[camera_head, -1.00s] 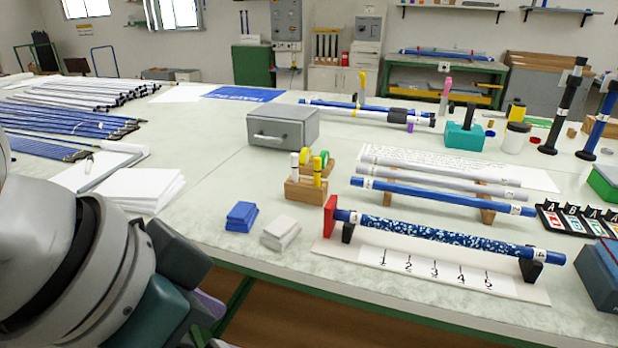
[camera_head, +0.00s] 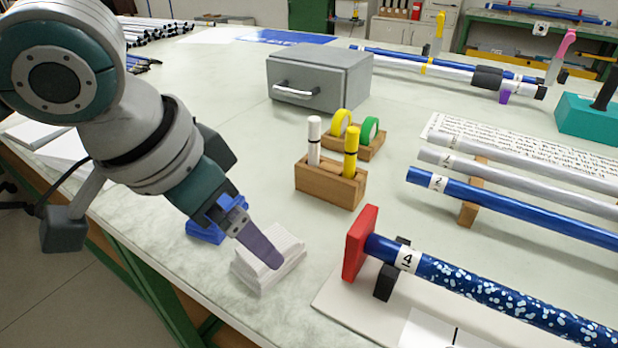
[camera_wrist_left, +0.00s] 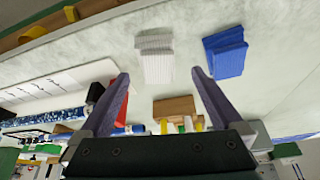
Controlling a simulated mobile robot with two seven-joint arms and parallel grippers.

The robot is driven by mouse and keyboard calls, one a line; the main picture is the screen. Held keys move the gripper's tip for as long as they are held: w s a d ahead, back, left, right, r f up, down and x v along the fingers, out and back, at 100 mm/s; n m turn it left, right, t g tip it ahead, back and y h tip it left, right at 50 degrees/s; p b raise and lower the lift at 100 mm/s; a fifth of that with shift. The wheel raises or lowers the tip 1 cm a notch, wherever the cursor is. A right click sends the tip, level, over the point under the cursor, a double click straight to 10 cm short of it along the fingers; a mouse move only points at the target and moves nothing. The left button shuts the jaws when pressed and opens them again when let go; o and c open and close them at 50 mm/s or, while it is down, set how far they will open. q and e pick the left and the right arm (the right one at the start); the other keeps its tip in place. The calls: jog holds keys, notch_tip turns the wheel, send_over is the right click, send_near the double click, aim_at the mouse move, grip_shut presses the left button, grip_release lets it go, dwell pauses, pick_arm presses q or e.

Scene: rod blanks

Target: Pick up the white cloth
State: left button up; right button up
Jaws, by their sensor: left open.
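The white cloth (camera_head: 256,278) is a small folded stack lying on the pale bench near its front edge. It also shows in the left wrist view (camera_wrist_left: 157,62). My left gripper (camera_head: 272,262) comes in from the left, and one purple finger overlaps the cloth in the head view. In the left wrist view, the jaws (camera_wrist_left: 161,76) are open, with the cloth seen between and beyond the fingertips. I cannot tell whether a finger touches it. The folded blue cloth (camera_head: 206,230) lies just beside it, partly hidden by my gripper. My right gripper is not in view.
A wooden holder with markers (camera_head: 330,187) stands behind the white cloth. To the right are a red stop (camera_head: 358,243) and a speckled blue rod (camera_head: 470,287) on a white board.

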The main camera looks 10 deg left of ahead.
pick_arm(q)
jog(key=x, duration=0.1)
jog(key=b+x, duration=0.1)
jog(key=x, duration=0.3)
jog(key=shift+d+r+b, duration=0.1)
jog(key=shift+d+b, duration=0.2)
jog(key=shift+d, duration=0.05)
jog(key=shift+w+f, duration=0.15)
jog(key=shift+f, duration=0.15)
jog(key=c, duration=1.3)
jog(key=shift+r, duration=0.15)
notch_tip(320, 180, up, 20)
jog(key=p, duration=0.5)
